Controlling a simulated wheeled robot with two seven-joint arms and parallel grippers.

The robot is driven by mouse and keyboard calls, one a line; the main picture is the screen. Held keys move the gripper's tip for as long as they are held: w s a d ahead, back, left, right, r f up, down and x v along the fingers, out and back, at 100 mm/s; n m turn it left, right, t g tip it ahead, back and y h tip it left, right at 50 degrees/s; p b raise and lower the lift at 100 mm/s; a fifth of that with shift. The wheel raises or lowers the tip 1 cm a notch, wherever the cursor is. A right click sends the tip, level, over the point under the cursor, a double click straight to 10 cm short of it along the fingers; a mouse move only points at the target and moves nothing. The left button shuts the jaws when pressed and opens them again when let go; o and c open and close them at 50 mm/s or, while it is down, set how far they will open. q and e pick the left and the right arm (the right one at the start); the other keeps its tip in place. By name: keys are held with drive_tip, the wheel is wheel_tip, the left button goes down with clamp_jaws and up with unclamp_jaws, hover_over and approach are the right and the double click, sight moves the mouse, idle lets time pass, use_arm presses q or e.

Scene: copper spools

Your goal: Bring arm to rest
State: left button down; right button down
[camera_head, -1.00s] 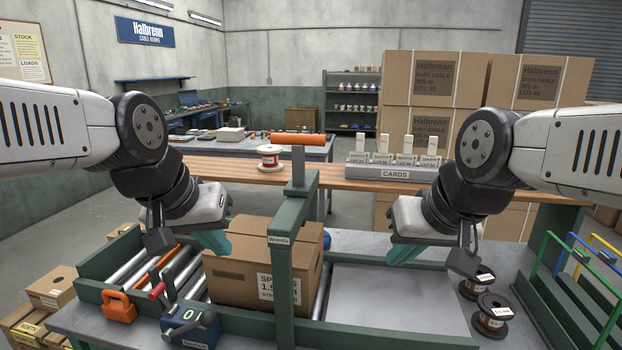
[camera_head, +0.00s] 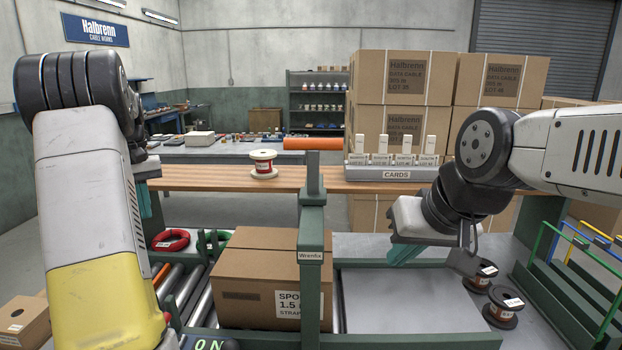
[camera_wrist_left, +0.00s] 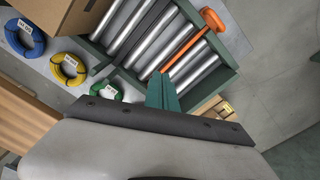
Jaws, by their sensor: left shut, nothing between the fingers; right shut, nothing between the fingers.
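My left gripper (camera_head: 146,198) shows as narrow teal fingers partly hidden behind my raised left forearm at the left of the head view. In the left wrist view its teal fingers (camera_wrist_left: 163,93) are together and empty, seen over the roller conveyor (camera_wrist_left: 140,35). My right gripper (camera_head: 405,253) has teal fingers shut and empty, pointing down above the grey plate to the right of the cardboard box. The right arm comes in from the right, bent at its black joint.
An open-topped view of rollers holds a cardboard box (camera_head: 250,270) behind a green post (camera_head: 313,230). Red (camera_head: 171,240) and green cable coils lie beyond. Two copper spools (camera_head: 503,306) stand at right, near a green rack (camera_head: 560,290). A card holder (camera_head: 390,172) and spool (camera_head: 263,164) stand on the wooden shelf.

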use_arm(q)
drive_tip(key=d, duration=2.6)
drive_tip(key=f, duration=0.2)
drive_tip(key=s+f, duration=0.1)
drive_tip(key=f, duration=0.2)
drive_tip(key=shift+a+f, duration=0.1)
drive_tip(key=shift+f, duration=0.7)
drive_tip(key=shift+f, duration=0.15)
idle(0.4)
